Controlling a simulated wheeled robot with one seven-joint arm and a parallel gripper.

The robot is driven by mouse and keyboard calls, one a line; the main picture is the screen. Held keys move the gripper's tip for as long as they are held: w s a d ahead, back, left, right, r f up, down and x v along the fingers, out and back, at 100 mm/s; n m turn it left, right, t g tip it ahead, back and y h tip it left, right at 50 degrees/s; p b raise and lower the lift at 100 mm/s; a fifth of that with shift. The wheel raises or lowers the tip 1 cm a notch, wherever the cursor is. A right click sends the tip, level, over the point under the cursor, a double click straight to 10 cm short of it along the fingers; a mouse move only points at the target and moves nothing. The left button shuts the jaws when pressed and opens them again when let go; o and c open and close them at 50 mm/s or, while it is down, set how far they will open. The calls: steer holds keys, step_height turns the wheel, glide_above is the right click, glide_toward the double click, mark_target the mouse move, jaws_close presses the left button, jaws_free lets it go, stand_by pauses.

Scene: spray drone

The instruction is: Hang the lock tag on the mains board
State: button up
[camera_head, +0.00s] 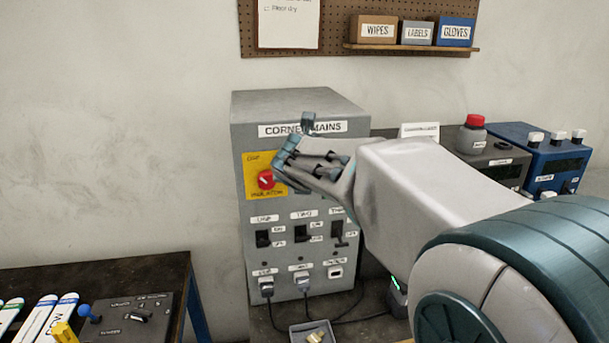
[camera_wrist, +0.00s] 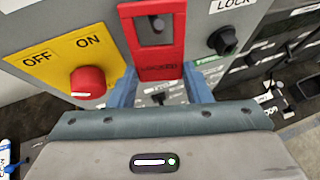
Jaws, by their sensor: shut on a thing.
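The lock tag (camera_wrist: 152,48) is a red plate with an opening in its upper part. In the wrist view it sits between the two blue fingers of my gripper (camera_wrist: 160,88), which is shut on it. The grey mains board (camera_head: 350,103) stands behind it; its face also shows in the wrist view (camera_wrist: 60,22). A black peg (camera_wrist: 222,41) under a LOCK label is right of the tag, apart from it. A red rotary switch (camera_wrist: 88,82) on a yellow plate is left of it. In the head view my gripper (camera_head: 283,160) is before the board's upper face and the tag is hidden.
Lower on the board are black switches (camera_head: 263,239) and plugged cables (camera_head: 267,287). A small tray (camera_head: 297,329) stands in front. A blue unit (camera_head: 550,155) and a red-topped item (camera_head: 472,135) are at right. A dark table (camera_head: 120,270) with tools is at left.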

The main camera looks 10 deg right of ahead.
steer(key=o, duration=1.1)
steer(key=shift+s, duration=0.1)
steer(key=p+v, duration=0.1)
steer(key=v, duration=1.2)
steer(key=s+d+f+m+g+y, duration=0.1)
steer(key=s+f+m+g, duration=0.3)
steer(key=s+f+m, duration=0.5)
steer(key=s+d+f+m+g+y, duration=0.2)
steer(key=s+f+m, duration=0.7)
steer(key=m, duration=1.5)
step_height(320, 180, down, 3)
steer(key=shift+s+d+f+g, duration=0.1)
steer(key=shift+s+d+g, duration=0.15)
steer(key=shift+g, duration=0.75)
